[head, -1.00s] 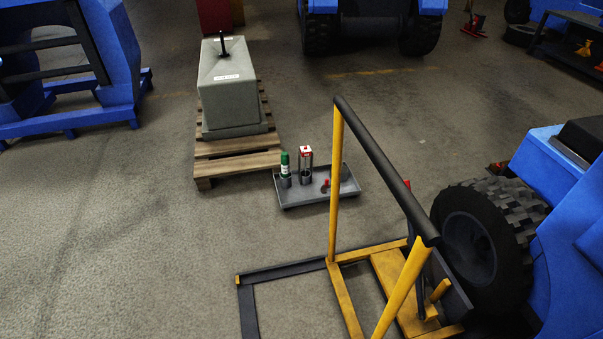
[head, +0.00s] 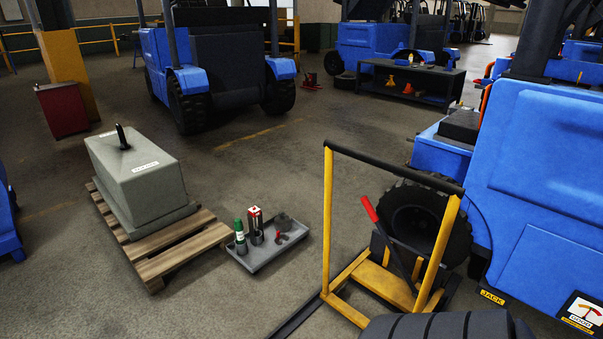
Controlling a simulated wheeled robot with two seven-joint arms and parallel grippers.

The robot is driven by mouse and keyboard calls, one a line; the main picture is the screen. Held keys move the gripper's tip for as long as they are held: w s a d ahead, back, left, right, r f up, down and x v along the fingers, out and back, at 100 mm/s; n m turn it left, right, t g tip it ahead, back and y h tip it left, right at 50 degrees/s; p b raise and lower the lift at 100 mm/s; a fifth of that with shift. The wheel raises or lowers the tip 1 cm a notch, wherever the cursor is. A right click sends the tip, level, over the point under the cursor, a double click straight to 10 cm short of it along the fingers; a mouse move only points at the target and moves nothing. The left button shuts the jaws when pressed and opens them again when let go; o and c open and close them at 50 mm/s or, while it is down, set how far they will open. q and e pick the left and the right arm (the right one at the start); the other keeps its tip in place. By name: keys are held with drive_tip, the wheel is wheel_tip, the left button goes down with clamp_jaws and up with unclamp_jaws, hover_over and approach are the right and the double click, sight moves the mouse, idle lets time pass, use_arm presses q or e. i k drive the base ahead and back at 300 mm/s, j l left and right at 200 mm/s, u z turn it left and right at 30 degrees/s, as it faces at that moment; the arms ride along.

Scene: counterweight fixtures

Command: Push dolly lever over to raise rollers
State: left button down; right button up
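A yellow wheel dolly (head: 328,210) with a black crossbar handle stands at the lower right in the head view. Its lever (head: 389,235) is a dark bar with a red grip (head: 369,208). The lever leans up and to the left between the dolly's uprights. A black tire (head: 438,202) of the blue forklift stands right behind the dolly. I cannot tell whether the dolly's rollers touch it; they are not clearly visible. Neither of my grippers is in view.
A grey counterweight (head: 140,178) sits on a wooden pallet (head: 180,262). Open floor lies beyond the tray.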

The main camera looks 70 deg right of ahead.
sight(367, 205)
drive_tip(key=i+z, duration=0.25)
drive_tip(key=i+j+z, duration=0.25)
drive_tip(key=i+l+z, duration=0.1)
drive_tip(key=i+z, duration=0.2)
drive_tip(key=z, duration=0.15)
drive_tip(key=i+z, duration=0.3)
drive_tip(key=z, duration=0.15)
drive_tip(key=i+z, duration=0.3)
drive_tip(key=z, duration=0.15)
drive_tip(key=i+j+z, duration=0.2)
drive_tip(key=z, duration=0.25)
drive_tip(key=i+j+z, duration=0.4)
drive_tip(key=k+l, duration=0.1)
drive_tip(key=l, duration=0.05)
